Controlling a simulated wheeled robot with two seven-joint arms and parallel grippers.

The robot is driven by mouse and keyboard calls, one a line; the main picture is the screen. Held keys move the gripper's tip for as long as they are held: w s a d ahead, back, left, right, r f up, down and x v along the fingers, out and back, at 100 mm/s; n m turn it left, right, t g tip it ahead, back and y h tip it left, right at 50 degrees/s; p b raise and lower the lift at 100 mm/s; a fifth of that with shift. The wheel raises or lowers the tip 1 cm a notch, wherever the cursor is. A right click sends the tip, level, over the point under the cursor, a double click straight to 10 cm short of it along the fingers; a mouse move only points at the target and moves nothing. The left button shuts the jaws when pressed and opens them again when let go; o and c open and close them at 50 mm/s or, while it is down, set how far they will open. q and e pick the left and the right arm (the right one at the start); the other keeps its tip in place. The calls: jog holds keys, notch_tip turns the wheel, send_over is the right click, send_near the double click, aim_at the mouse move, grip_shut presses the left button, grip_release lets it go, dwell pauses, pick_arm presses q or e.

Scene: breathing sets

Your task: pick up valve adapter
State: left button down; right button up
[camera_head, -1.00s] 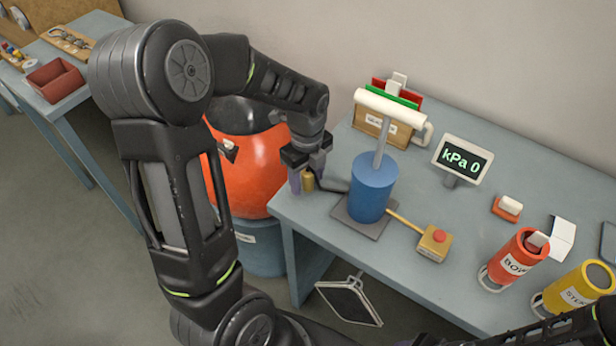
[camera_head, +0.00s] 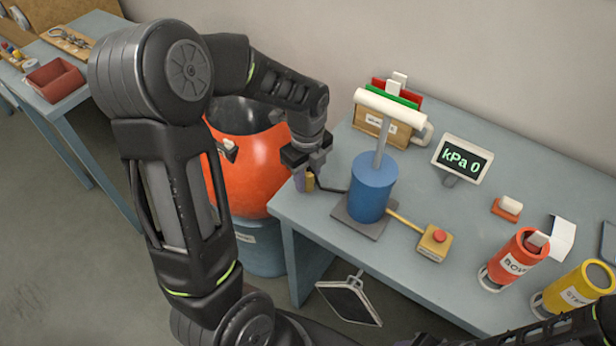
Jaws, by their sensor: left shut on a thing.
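A small brass-coloured piece, which I take to be the valve adapter (camera_head: 310,182), is at the left edge of the table, just left of the blue pump's base. My left gripper (camera_head: 304,181) points down there and is shut on it. The fingers hide part of the piece, and I cannot tell whether it touches the table. Part of my right arm shows at the lower right, but its gripper is out of view.
A blue hand pump (camera_head: 373,188) with a white handle stands close to the right of my left gripper. An orange vessel (camera_head: 255,165) is just left. A gauge (camera_head: 462,160) reads "kPa 0". A yellow box (camera_head: 434,243) with a red button sits nearer the front.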

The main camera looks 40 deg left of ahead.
aim_at(307, 170)
dwell(0.3)
pick_arm(q)
notch_tip(307, 170, up, 10)
jog(key=shift+r+b, duration=0.1)
jog(key=shift+b, duration=0.45)
dwell(0.4)
